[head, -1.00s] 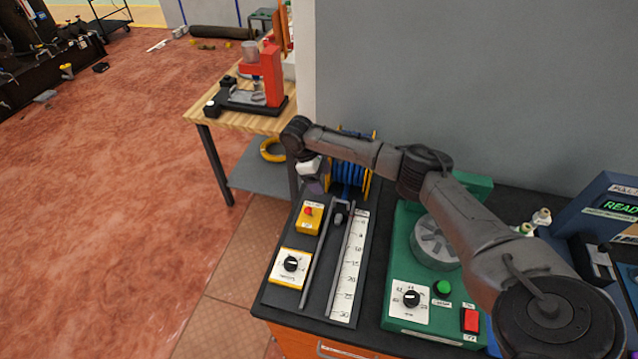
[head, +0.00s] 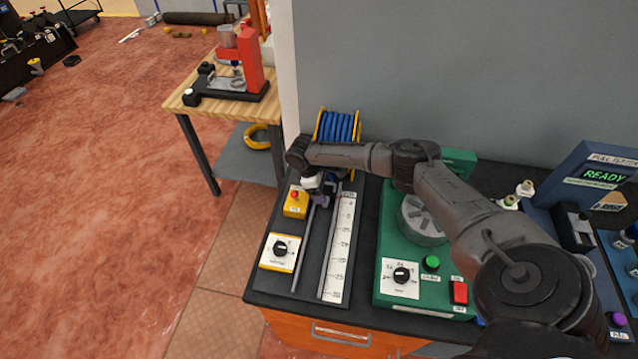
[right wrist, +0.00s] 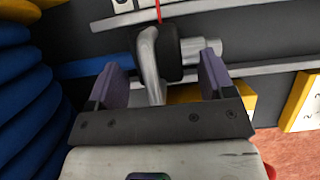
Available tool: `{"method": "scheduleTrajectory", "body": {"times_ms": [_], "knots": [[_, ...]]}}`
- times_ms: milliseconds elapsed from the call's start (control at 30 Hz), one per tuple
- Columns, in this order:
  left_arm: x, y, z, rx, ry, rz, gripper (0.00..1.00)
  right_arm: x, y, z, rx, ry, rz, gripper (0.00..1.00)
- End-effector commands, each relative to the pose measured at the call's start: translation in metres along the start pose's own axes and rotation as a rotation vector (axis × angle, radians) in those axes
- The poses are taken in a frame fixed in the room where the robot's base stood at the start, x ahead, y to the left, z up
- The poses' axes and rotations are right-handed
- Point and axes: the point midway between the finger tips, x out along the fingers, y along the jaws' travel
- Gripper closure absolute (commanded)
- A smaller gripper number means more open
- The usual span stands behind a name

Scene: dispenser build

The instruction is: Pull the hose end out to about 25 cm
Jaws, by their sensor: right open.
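My right gripper (head: 322,197) is at the reel end of the black slide track (head: 316,255), in front of the blue hose reel (head: 338,127). In the head view it covers the hose end. In the right wrist view the hose end (right wrist: 169,52), a grey metal fitting with a black part, lies between the two purple fingers of the open gripper (right wrist: 161,78). Gaps show beside it; whether a finger touches it I cannot tell. Blue hose coils (right wrist: 28,95) fill the left of that view. A white scale (head: 341,245) runs along the track. My left gripper is not in view.
A yellow box with a red button (head: 295,203) and a yellow-edged dial box (head: 281,251) stand left of the track. A green machine (head: 385,225) stands to its right. The track's near part is clear.

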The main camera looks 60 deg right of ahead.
Motion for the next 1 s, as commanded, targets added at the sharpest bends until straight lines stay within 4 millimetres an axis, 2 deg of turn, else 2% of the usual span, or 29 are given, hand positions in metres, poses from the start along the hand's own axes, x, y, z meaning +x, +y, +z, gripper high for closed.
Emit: {"method": "scheduleTrajectory", "body": {"times_ms": [400,1000], "knots": [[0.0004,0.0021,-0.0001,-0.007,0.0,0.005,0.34,0.0048,-0.0002,0.0,0.0,0.0,0.0,0.24],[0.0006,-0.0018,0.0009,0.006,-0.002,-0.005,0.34,0.0045,-0.0001,0.0,0.0,0.0,0.0,0.81]]}}
